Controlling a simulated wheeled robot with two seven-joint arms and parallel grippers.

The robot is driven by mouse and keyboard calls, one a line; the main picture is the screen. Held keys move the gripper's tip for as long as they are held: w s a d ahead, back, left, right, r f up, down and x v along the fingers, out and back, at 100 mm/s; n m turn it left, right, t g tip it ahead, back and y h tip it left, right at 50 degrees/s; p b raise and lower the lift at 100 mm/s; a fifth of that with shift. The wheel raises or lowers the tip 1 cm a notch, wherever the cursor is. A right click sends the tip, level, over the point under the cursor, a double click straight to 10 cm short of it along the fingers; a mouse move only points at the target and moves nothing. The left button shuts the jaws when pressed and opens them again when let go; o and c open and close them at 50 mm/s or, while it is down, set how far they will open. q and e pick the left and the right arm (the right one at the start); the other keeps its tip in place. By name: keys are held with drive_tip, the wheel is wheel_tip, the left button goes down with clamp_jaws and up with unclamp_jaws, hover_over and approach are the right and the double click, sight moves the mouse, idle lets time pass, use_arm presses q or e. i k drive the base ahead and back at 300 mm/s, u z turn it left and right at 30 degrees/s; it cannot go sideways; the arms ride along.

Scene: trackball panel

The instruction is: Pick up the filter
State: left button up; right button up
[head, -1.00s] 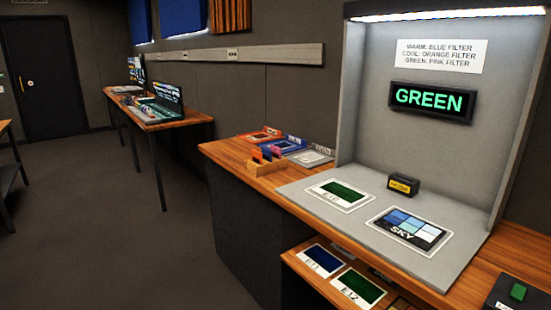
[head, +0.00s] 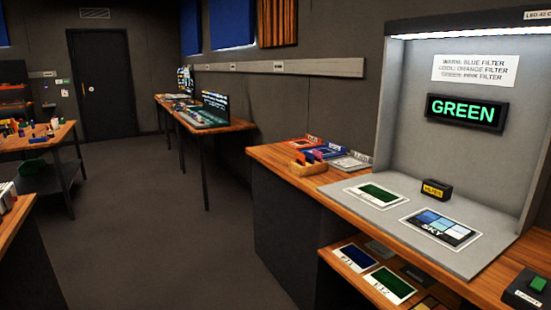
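A small wooden rack (head: 307,169) stands at the left end of the wooden counter. Small coloured filters (head: 306,157) stand upright in it; an orange one and a blue one can be made out, but they are small and partly overlap. Inside the grey booth a black display (head: 466,112) reads GREEN in green letters. A white sign (head: 475,70) above it reads WARM: BLUE FILTER, COOL: ORANGE FILTER, GREEN: PINK FILTER. Neither of my grippers is in view.
Labelled trays (head: 326,151) lie behind the rack. A green card (head: 377,193), a SKY card (head: 440,227) and a small black block (head: 436,189) lie on the booth floor. A lower shelf (head: 345,264) holds more cards. The floor (head: 170,240) left of the counter is clear.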

sight(318, 155)
drive_tip(key=u, duration=0.8)
drive_tip(key=i, duration=1.7)
drive_tip(key=z, duration=0.7)
drive_tip(key=i, duration=1.05)
drive_tip(key=z, duration=1.05)
